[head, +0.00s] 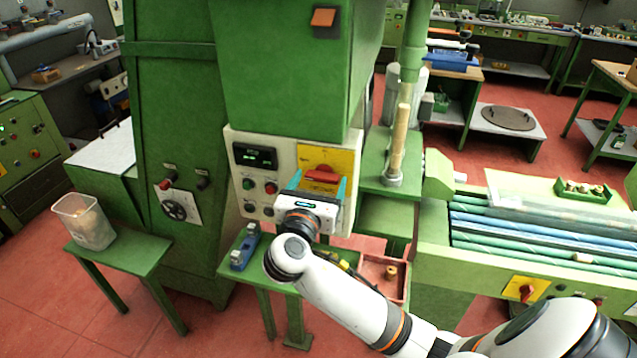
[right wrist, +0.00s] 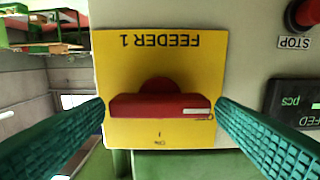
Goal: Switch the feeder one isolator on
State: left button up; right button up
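The feeder one isolator is a red rotary handle (head: 322,174) on a yellow plate (head: 341,158) on the front of the green machine. In the right wrist view the plate (right wrist: 205,50) reads FEEDER 1 upside down. The handle (right wrist: 155,106) lies level there, with its white mark at the right end. The ON and I marks sit below it, at a quarter turn from the white mark. My right gripper (head: 317,182) faces the plate, its teal fingers open (right wrist: 160,108), one beside each end of the handle. I cannot tell whether they touch it. My left gripper is out of view.
Left of the isolator are a red STOP button (right wrist: 306,14), a display (head: 255,156) and other buttons. A second yellow plate with a red switch (head: 525,290) is on the bench at right. A blue tool (head: 243,250) and a red tray (head: 372,268) are below.

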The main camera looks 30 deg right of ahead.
jog(key=c, duration=0.7)
jog(key=shift+c, duration=0.2)
jog(key=shift+m, duration=0.4)
jog(key=m, duration=0.3)
jog(key=m+b, duration=0.1)
jog(key=m, duration=0.2)
jog(key=shift+s+f+m, duration=0.1)
jog(key=shift+f+m, duration=0.05)
jog(key=shift+m, duration=0.25)
jog(key=m+b, duration=0.3)
jog(key=m, duration=0.2)
jog(key=shift+f, duration=0.1)
jog(key=m+b, duration=0.3)
jog(key=m, duration=0.2)
jog(key=shift+d, duration=0.1)
jog(key=shift+m, duration=0.4)
